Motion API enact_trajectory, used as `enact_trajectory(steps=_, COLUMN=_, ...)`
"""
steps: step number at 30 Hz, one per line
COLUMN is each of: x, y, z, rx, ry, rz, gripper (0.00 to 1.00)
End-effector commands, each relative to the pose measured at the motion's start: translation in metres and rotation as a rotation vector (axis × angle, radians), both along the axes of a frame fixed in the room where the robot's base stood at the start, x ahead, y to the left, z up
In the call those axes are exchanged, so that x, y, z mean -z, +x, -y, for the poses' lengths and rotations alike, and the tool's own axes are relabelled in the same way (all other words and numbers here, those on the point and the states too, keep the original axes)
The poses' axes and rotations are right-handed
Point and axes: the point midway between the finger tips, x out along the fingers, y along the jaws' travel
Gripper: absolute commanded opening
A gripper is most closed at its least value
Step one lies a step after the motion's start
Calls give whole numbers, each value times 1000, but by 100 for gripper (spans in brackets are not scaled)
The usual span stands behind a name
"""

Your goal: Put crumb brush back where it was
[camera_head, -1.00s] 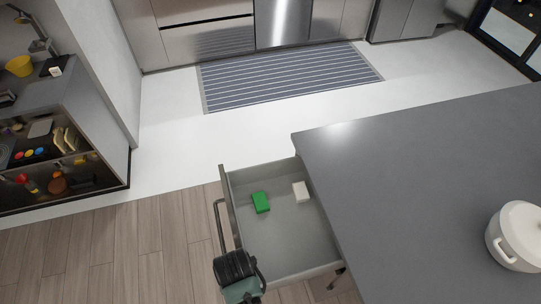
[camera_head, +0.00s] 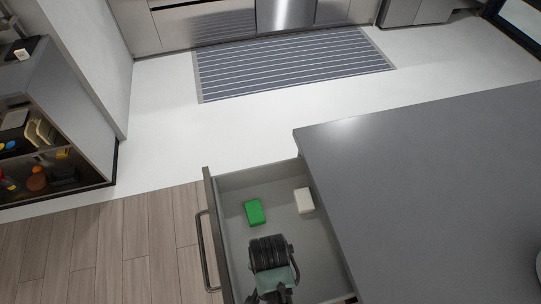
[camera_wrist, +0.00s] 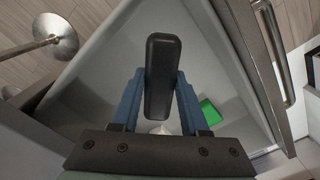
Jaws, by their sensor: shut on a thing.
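The crumb brush (camera_wrist: 163,52) shows in the wrist view as a long black rounded body, with its underside hidden. My gripper (camera_wrist: 160,82) is shut on it, one blue finger on each side. Below it is the open grey drawer (camera_head: 234,178), with the brush held over its inside; I cannot tell whether it touches the bottom. In the head view my black and green wrist is over the near part of the drawer and hides the fingers and the brush.
A green block (camera_head: 254,212) and a white block (camera_head: 304,200) lie in the drawer beyond my wrist. The drawer's front with its handle (camera_head: 203,250) is on the left. The grey countertop (camera_head: 420,190) is on the right. A shelf unit (camera_head: 50,130) stands at far left.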

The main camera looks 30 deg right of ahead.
Motion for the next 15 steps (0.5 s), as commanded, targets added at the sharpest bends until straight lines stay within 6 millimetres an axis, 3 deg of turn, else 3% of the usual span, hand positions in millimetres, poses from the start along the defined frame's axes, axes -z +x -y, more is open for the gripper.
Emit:
enact_trajectory(steps=1, x=12, y=0, z=0, rx=0, ry=0, rz=1, gripper=0)
enact_trajectory(steps=5, x=21, y=0, z=0, rx=-1, ry=-1, rz=0, gripper=0)
enact_trajectory(steps=15, x=71, y=1, z=0, rx=-1, ry=0, rz=0, gripper=0)
